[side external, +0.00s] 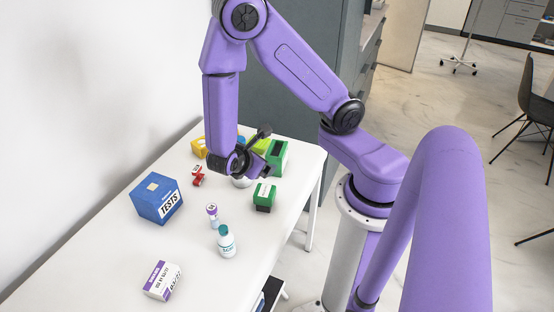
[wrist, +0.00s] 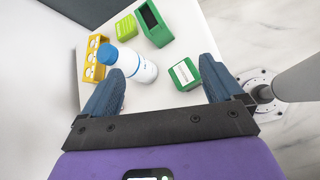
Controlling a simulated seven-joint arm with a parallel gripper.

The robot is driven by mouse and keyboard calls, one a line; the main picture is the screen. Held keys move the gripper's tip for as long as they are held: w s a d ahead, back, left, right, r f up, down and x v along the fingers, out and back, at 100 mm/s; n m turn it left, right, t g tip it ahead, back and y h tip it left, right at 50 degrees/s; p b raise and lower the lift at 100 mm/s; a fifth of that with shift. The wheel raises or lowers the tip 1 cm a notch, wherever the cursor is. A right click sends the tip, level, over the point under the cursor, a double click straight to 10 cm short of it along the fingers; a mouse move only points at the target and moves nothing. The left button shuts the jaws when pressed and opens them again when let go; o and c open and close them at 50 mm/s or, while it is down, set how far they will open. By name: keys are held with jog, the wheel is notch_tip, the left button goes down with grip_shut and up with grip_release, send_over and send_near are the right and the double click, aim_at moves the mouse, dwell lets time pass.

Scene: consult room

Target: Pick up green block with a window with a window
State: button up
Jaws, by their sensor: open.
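A green block with a dark window-like opening (wrist: 165,36) stands at the far end of the table in the wrist view. In the side view this green block (side external: 279,152) is at the back right, just beyond my gripper. A smaller green box with a white label (wrist: 185,76) lies nearer; it also shows in the side view (side external: 265,198). My gripper (wrist: 163,68) is open, its fingers spread wide above the table and apart from the windowed block. A white bottle with a blue cap (wrist: 143,71) shows between the fingers; I cannot tell its clearance.
A light-green block (wrist: 125,27) and a yellow holder (wrist: 95,52) stand left of the windowed block. A blue box (side external: 155,199), a small vial (side external: 212,216), a teal-capped bottle (side external: 227,243) and a purple-white carton (side external: 161,281) stand nearer. The wall bounds the left side.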

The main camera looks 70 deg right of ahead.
jog(key=w+d+f+n+h, duration=0.2)
jog(key=d+f, duration=0.2)
jog(key=f, duration=0.1)
jog(key=n+t+h, duration=0.1)
jog(key=n, duration=0.2)
send_near(277, 151)
jog(key=d+f, duration=0.2)
jog(key=d, duration=0.1)
jog(key=shift+s+d+f, duration=0.15)
jog(key=shift+w+r+x, duration=0.15)
jog(key=shift+w+x, duration=0.05)
jog(key=shift+x, duration=1.1)
jog(key=shift+w+r+x, duration=0.1)
jog(key=shift+w+x, duration=0.05)
jog(key=shift+x, duration=1.2)
jog(key=c, duration=1.5)
jog(key=shift+r, duration=0.15)
